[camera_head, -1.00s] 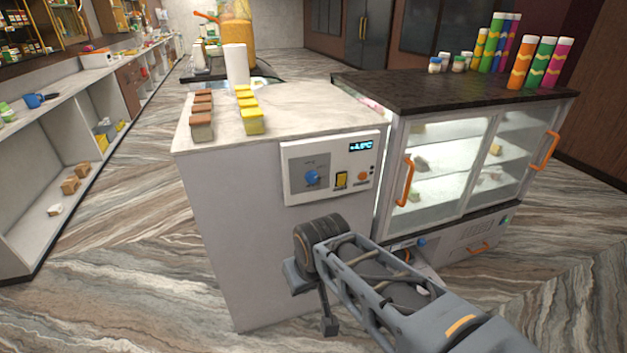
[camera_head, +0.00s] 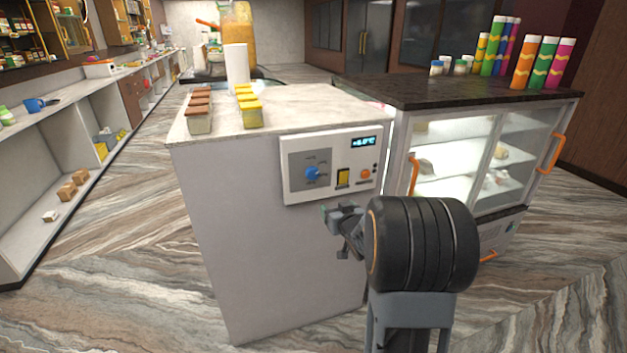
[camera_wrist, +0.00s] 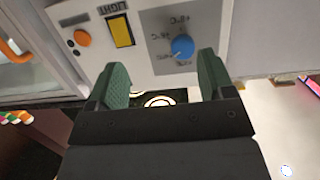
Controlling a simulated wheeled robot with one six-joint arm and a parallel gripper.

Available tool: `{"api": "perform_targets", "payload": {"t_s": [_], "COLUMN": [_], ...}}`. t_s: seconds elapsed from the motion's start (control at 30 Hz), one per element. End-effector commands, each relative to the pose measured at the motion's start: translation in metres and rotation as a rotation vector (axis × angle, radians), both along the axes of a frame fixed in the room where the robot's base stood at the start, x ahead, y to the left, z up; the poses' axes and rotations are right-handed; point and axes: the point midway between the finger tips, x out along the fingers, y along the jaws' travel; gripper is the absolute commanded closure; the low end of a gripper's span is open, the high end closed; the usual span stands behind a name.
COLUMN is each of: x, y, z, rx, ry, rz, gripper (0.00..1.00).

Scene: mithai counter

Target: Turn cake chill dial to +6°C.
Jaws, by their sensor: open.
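The blue round dial (camera_head: 312,173) is on the grey square of a white control panel (camera_head: 294,193), on the counter's front. Its small display (camera_head: 366,141) is lit; the digits are blurred but resemble +6.0 or +8.0°C. In the wrist view the panel appears upside down. In the head view my gripper (camera_head: 338,211) is just below the panel.
A yellow light switch (camera_head: 343,177) and an orange knob (camera_head: 365,174) sit right of the dial. A glass display case (camera_head: 452,155) with orange handles stands to the right. Sweets in small boxes (camera_head: 250,112) line the countertop. Floor is clear at left.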

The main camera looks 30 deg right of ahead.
Motion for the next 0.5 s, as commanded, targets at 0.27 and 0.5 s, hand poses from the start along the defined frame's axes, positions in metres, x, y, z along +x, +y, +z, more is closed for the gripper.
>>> {"api": "perform_targets", "payload": {"t_s": [0.27,0.5], "x": [0.01,0.043], "y": [0.015,0.014], "z": [0.037,0.039], "rx": [0.021,0.032], "ry": [-0.199,-0.209], "rz": [0.088,0.092], "gripper": [0.25,0.25]}}
